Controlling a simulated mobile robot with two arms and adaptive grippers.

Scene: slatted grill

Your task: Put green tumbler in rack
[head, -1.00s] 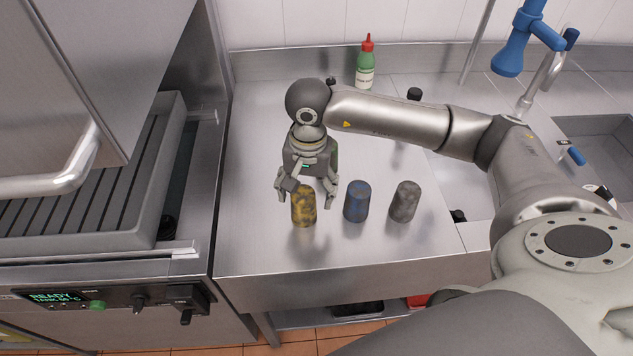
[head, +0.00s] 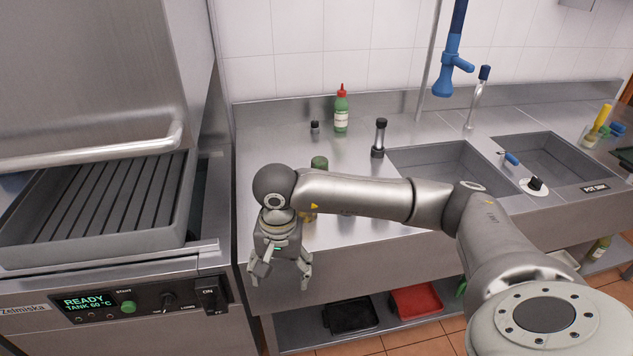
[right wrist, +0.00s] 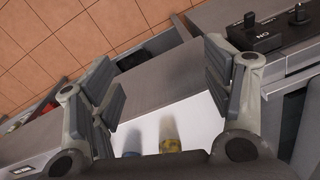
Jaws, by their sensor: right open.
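The green tumbler (head: 319,162) stands on the steel counter in the head view, with only its top showing above my right arm. The yellow tumbler (head: 309,214) is mostly hidden behind that arm; it also shows at the bottom of the right wrist view (right wrist: 170,138). The grey slatted rack (head: 92,205) sits in the open machine at left. My right gripper (head: 280,282) is open and empty, pointing down in front of the counter's front edge, apart from the tumblers. My left gripper is out of view.
A green bottle with a red cap (head: 341,110), a small dark-capped shaker (head: 315,128) and a taller grinder (head: 379,138) stand at the back. Sinks (head: 440,165) lie at right. The machine's control panel (head: 140,300) is left of my gripper. A red tray (head: 415,300) is below.

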